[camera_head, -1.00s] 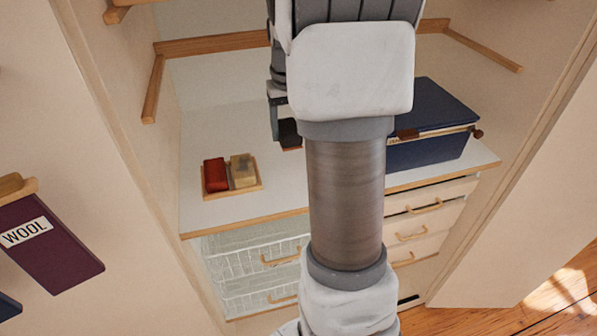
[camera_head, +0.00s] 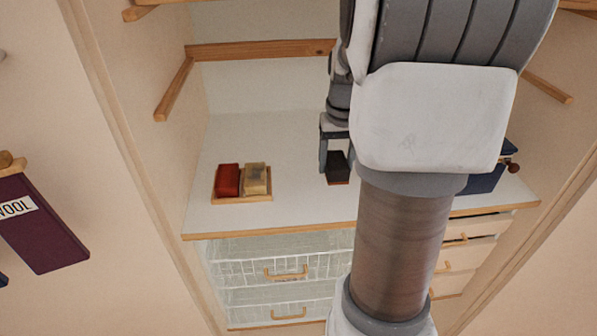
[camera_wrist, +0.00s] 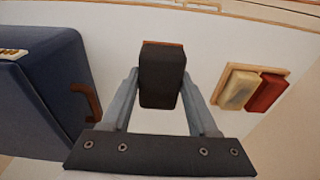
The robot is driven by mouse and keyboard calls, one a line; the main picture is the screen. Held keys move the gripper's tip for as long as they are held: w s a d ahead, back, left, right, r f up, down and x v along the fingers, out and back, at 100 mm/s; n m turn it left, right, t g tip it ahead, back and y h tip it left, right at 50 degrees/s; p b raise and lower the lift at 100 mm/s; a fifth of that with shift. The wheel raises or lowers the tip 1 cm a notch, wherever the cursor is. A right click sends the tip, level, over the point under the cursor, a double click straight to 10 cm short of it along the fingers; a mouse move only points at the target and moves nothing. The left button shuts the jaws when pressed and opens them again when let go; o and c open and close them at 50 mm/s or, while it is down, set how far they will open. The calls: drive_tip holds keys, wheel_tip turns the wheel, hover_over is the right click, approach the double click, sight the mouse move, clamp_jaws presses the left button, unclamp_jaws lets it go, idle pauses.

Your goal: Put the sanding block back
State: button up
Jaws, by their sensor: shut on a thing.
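The sanding block (camera_head: 338,167) is dark grey to black with a thin reddish-brown face. My gripper (camera_head: 337,160) is shut on it and points down at the white shelf (camera_head: 293,205). In the wrist view the block (camera_wrist: 161,78) sits between the two fingers of my gripper (camera_wrist: 162,90), its brown edge away from the palm. I cannot tell whether the block touches the shelf. To the left in the head view, a small wooden tray (camera_head: 243,200) holds a red block (camera_head: 228,180) and a tan block (camera_head: 256,178) side by side. My arm hides part of the shelf's right side.
A dark blue box (camera_wrist: 42,90) with a brown handle stands on the shelf, mostly behind my arm in the head view. Wire baskets (camera_head: 285,268) and drawers (camera_head: 470,255) are below. Wooden battens (camera_head: 262,50) line the walls. Shelf between tray and gripper is clear.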

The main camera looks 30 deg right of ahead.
hover_over(307, 185)
drive_tip(key=f, duration=0.5)
drive_tip(key=shift+s+a, duration=0.1)
drive_tip(key=shift+s, duration=0.1)
drive_tip(key=shift+f+p, duration=0.3)
drive_tip(key=shift+f, duration=1.65)
drive_tip(key=shift+f, duration=0.15)
drive_tip(key=o, duration=1.2)
wheel_tip(307, 185, up, 12)
drive_tip(key=s, duration=0.1)
drive_tip(key=shift+s+a, duration=0.2)
drive_tip(key=shift+a, duration=0.1)
